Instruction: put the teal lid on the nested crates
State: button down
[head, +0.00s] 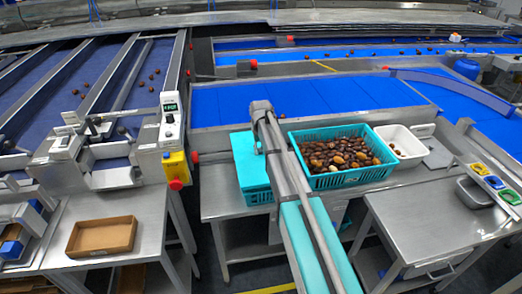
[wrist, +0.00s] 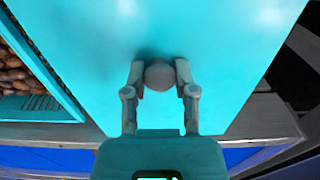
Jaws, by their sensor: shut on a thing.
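The teal lid (head: 246,166) is a flat panel at the left end of the steel bench, over the teal nested crates (head: 258,197). Only a slatted side of the crates shows below its front edge. In the wrist view the lid (wrist: 230,60) fills the middle, with a round grey knob (wrist: 159,75) on it. My gripper (wrist: 160,70) is shut on this knob, one finger on each side. In the head view my arm covers the gripper and the lid's right part. I cannot tell whether the lid is fully seated on the crates.
A teal crate of dates (head: 345,182) stands close to the right; its rim also shows in the wrist view (wrist: 45,65). Beyond it is a white bin (head: 402,143). A blue conveyor (head: 300,100) runs behind. A brown tray (head: 102,236) lies on the left table.

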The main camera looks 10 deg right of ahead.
jog(key=shift+f+b, duration=0.55)
jog(key=shift+f, duration=0.05)
dwell(0.7)
jog(key=shift+c, duration=1.7)
grip_release()
jog(key=o, duration=0.3)
jog(key=shift+o, duration=0.2)
jog(key=shift+r, duration=0.2)
jog(key=shift+r+p, duration=3.4)
jog(key=shift+p, duration=0.15)
jog(key=s, duration=2.9)
